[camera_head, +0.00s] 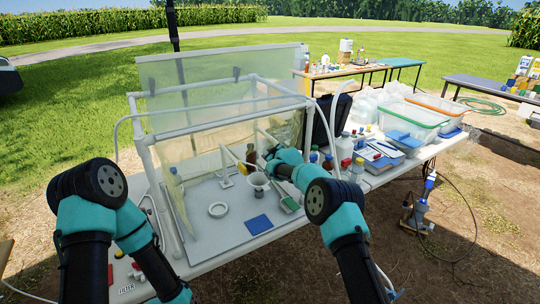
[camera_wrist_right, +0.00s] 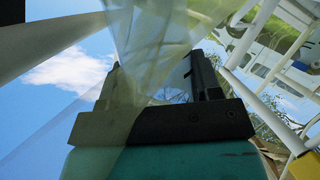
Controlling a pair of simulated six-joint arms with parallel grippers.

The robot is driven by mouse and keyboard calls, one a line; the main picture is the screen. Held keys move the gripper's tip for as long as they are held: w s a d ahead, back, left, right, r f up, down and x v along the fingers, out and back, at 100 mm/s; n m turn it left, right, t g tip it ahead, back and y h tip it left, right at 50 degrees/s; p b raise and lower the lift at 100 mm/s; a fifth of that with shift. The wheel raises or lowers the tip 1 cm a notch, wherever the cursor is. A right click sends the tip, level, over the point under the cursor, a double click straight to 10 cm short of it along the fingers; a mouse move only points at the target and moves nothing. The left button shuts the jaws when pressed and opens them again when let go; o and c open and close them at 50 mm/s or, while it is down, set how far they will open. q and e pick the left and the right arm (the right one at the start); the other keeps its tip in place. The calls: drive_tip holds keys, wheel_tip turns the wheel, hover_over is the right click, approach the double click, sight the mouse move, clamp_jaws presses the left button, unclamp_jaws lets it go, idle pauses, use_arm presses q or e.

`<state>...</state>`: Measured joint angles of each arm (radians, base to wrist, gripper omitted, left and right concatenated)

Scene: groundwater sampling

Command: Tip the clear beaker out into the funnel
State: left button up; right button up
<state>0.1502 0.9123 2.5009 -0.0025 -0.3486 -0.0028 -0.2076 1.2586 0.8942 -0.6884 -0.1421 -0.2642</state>
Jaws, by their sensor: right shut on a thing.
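My right gripper (camera_head: 266,158) reaches into the frame, just above and right of the funnel. It is shut on the clear beaker, which barely shows in the head view. In the right wrist view a see-through, pale form, apparently the beaker (camera_wrist_right: 158,45), lies between the dark fingers of the right gripper (camera_wrist_right: 158,82). Its tilt and contents cannot be told. My left arm runs down out of the bottom of the head view, so its gripper is hidden.
A white-pipe frame with clear sheets (camera_head: 180,115) surrounds the work area. Bottles and clear tubs (camera_head: 412,118) crowd the table to the right. The tray's front left is clear.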

drive_tip(key=shift+w+d+r+m, duration=0.15)
drive_tip(key=shift+d+r+m, duration=0.1)
drive_tip(key=shift+m, duration=0.15)
drive_tip(key=shift+g, duration=0.4)
idle(0.4)
